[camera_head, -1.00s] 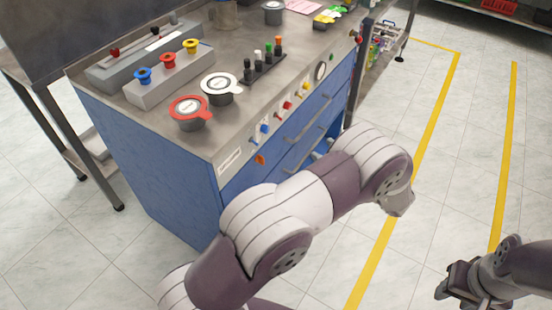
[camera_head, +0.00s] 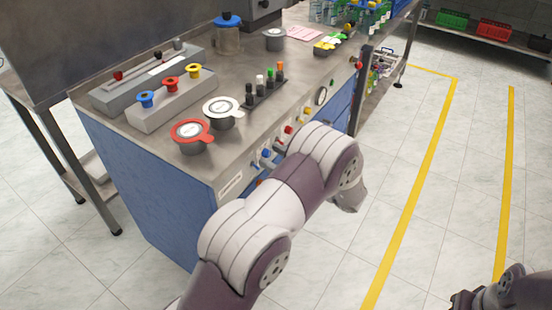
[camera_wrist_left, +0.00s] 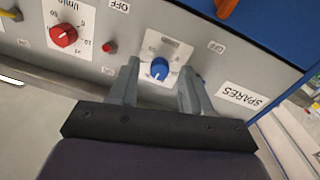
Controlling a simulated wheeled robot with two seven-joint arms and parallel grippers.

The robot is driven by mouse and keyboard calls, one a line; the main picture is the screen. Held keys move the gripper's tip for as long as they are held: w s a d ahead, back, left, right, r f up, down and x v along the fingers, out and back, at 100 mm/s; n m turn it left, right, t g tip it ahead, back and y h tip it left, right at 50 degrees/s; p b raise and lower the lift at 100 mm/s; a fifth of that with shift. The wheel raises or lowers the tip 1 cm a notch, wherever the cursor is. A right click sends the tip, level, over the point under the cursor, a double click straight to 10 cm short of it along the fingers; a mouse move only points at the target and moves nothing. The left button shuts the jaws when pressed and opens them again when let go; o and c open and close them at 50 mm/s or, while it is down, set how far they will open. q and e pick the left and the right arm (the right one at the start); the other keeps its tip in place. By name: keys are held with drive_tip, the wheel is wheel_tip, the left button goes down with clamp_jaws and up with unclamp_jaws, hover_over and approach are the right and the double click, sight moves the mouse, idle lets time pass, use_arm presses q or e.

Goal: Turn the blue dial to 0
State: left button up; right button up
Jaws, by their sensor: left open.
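The blue dial (camera_wrist_left: 159,68) sits on a white scale plate on the grey panel in the left wrist view. Its pointer setting is too small to read. My left gripper (camera_wrist_left: 158,76) is open, with one finger on each side of the dial; I cannot tell whether they touch it. In the head view the blue dial (camera_head: 265,153) shows small on the bench front, with my left gripper close by and mostly hidden by my left arm. My right gripper (camera_head: 478,298) is partly cut off at the bottom right; its jaws are unclear.
A red dial (camera_wrist_left: 63,35), a small red button (camera_wrist_left: 109,47) and an orange handle (camera_wrist_left: 227,8) are near the blue dial. A SPARES label (camera_wrist_left: 242,95) is to its right. Red-rimmed (camera_head: 191,133) and white (camera_head: 222,112) lidded pots stand on the bench top. The floor at right is clear.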

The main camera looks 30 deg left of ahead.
use_arm(q)
clamp_jaws()
drive_tip(key=shift+f+n, duration=0.1)
drive_tip(key=shift+n, duration=0.2)
drive_tip(key=n+b, duration=0.2)
drive_tip(key=n, duration=0.2)
drive_tip(key=shift+f+n+b, duration=0.15)
drive_tip(key=shift+n+b, duration=0.15)
drive_tip(key=shift+b, duration=0.05)
drive_tip(key=n+b, duration=0.8)
drive_tip(key=b, duration=0.1)
drive_tip(key=n+g+b, duration=0.1)
drive_tip(key=n+b, duration=0.4)
drive_tip(key=shift+w+f+y, duration=0.15)
drive_tip(key=shift+f+y, duration=0.15)
drive_tip(key=shift+y, duration=0.1)
drive_tip(key=shift+r+n+g+b, duration=0.15)
drive_tip(key=shift+r+n+b, duration=0.1)
drive_tip(key=shift+n+b, duration=3.35)
drive_tip(key=shift+r+n+g+b, duration=0.2)
drive_tip(key=shift+n+b, duration=1.9)
drive_tip(key=shift+b, duration=3)
